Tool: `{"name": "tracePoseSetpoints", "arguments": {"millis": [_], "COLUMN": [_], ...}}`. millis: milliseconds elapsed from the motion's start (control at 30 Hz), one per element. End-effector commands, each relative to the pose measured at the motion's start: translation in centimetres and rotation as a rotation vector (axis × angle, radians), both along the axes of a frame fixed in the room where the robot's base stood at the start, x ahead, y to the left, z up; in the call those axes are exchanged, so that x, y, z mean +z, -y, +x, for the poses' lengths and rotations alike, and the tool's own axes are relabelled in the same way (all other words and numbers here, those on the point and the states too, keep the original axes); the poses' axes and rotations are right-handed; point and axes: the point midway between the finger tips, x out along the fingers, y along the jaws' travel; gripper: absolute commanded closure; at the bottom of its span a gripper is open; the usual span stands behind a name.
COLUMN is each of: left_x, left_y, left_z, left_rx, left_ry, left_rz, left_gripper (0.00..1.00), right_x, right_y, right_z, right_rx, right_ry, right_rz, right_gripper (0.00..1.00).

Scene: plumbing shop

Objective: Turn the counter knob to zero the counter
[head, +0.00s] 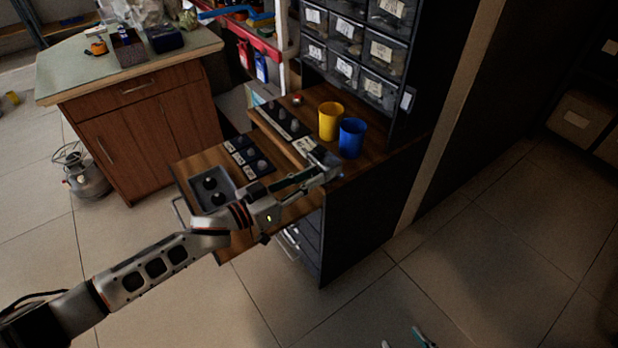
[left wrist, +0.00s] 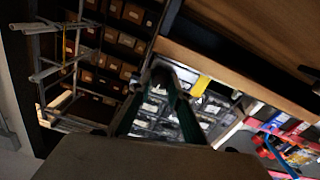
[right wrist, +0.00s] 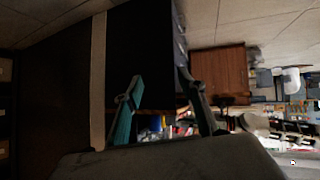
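A dark panel with several round knobs (head: 284,119) lies on the wooden desk top, with a small white label near its right end. A second dark panel with knobs and labels (head: 248,157) lies on the lower pull-out board. I cannot tell which knob is the counter's. My left gripper (head: 332,166) is over the right part of the desk, just in front of the blue cup, hiding what lies below it. In the left wrist view its fingers (left wrist: 161,72) converge at the tips; nothing is clearly held. My right gripper (right wrist: 165,95) is open and empty; its tips show low in the head view (head: 403,341).
A yellow cup (head: 330,121) and a blue cup (head: 351,138) stand behind my left gripper. A small-parts drawer cabinet (head: 357,42) rises behind them. A grey tray (head: 231,192) with two dark round wells is on the pull-out board. The floor at right is clear.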

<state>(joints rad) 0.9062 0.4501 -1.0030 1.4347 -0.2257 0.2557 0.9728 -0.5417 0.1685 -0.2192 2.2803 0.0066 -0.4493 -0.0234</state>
Motion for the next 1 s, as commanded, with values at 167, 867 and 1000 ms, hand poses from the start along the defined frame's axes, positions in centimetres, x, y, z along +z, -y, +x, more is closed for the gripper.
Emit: {"name": "tracePoseSetpoints", "arguments": {"millis": [167,867,1000], "left_x": [-0.01,0.12,0.06], "left_y": [-0.01,0.06,0.03], "left_z": [-0.02,-0.09,-0.06], "left_rx": [0.0,0.0,0.001], "left_ry": [0.011,0.412,0.518], "left_rz": [0.008,0.299,0.377], "left_gripper": [1.0,1.0,1.0], "right_x": [-0.04,0.24,0.25], "right_y": [0.0,0.41,0.47], "right_z": [-0.02,-0.06,-0.09], "right_rx": [0.0,-0.004,-0.006], "right_ry": [-0.001,0.001,0.0], "right_rz": [-0.001,-0.011,-0.012], "right_gripper": [0.6,0.6,0.6]}}
